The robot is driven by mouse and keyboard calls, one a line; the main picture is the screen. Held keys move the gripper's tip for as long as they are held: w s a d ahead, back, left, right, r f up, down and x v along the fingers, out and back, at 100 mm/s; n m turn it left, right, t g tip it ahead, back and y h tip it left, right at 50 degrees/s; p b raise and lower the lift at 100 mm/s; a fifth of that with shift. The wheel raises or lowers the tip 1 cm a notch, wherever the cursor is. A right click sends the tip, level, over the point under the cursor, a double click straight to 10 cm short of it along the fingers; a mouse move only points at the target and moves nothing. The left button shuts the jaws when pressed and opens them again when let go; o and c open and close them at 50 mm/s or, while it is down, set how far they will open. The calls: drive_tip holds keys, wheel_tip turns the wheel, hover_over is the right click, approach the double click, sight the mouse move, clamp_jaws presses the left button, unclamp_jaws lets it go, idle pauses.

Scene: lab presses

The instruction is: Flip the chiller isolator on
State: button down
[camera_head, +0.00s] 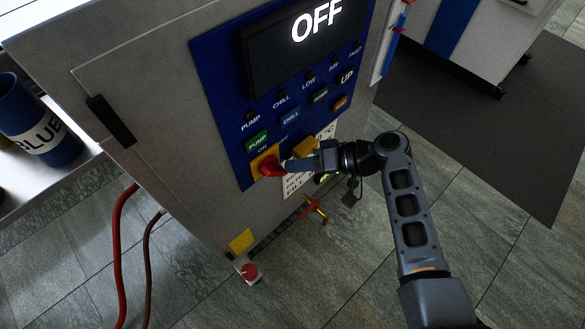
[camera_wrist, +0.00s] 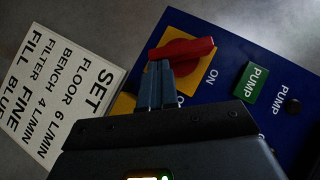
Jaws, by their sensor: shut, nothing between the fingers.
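The isolator shows as a red rotary handle (camera_head: 268,167) on a yellow plate, low on the blue control panel (camera_head: 219,79). In the wrist view the red handle (camera_wrist: 184,50) lies across the yellow plate (camera_wrist: 124,104), with an "ON" label to its right. My gripper (camera_head: 287,166) comes from the right, with its tips at the handle. In the wrist view its fingers (camera_wrist: 160,66) are together, overlapping the handle's lower edge; I cannot tell whether they touch it. The display (camera_head: 316,27) reads "OFF". My gripper hides part of the lower panel and plate.
A green PUMP button (camera_head: 257,142) and blue CHILL button (camera_head: 291,118) sit just above the handle. A white settings label (camera_wrist: 62,92) is beside it. A blue cup (camera_head: 38,121) stands at left.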

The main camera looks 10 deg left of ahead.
drive_tip(key=shift+s+a+f+m+g+y+b, duration=0.15)
drive_tip(key=shift+f+m+g+y+b, duration=0.2)
drive_tip(key=shift+f+y+b, duration=0.55)
drive_tip(key=shift+s+a+f+m+g+y+b, duration=0.2)
drive_tip(key=shift+f+m+b, duration=0.25)
drive_tip(key=shift+b, duration=0.85)
drive_tip(key=shift+s+f, duration=0.15)
drive_tip(key=shift+f, duration=0.1)
drive_tip(key=v, duration=0.8)
drive_tip(key=shift+r, duration=0.2)
